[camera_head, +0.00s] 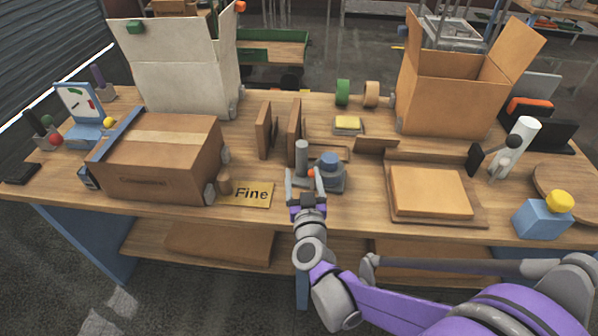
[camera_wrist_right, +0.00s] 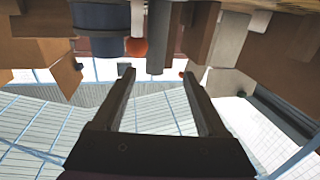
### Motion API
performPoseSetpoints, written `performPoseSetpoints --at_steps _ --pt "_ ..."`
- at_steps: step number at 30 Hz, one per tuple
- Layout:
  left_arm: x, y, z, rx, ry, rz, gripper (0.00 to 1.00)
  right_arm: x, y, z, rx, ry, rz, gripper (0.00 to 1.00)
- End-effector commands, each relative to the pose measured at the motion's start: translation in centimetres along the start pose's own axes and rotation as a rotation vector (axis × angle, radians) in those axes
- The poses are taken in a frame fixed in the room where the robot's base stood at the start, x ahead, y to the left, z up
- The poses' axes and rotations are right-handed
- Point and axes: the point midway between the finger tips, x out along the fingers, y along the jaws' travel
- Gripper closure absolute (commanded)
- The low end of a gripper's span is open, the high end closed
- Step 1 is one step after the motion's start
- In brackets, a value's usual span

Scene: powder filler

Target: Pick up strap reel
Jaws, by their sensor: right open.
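Two reel-like rolls stand on edge at the back of the table, a green roll (camera_head: 343,93) and a tan roll (camera_head: 371,94). I cannot tell which thing is the strap reel. My right gripper (camera_head: 304,176) is open and empty near the table's front middle, well short of both rolls. My left gripper is not in view.
A closed carton (camera_head: 165,165) and a "Fine" card (camera_head: 251,195) lie left of my gripper. Brown upright panels (camera_head: 294,132) stand behind it. An open carton (camera_head: 455,95) and a flat tan block on a tray (camera_head: 432,192) are to the right.

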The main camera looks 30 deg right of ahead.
Motion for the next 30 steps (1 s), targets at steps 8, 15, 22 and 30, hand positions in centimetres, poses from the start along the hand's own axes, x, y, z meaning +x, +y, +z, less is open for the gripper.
performPoseSetpoints --at_steps 8,15,22,30 --pt "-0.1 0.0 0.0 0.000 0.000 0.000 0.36 4.0 0.0 -0.1 0.000 -0.001 -0.002 0.25" --pt "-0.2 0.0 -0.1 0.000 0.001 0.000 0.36 6.4 0.4 -0.2 0.000 0.000 -0.001 0.25" --pt "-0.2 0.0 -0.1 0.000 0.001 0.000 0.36 9.2 0.5 -0.1 -0.001 -0.001 -0.003 0.25" --pt "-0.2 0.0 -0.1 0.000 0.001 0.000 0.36 9.4 0.5 -0.1 0.000 -0.001 -0.004 0.25"
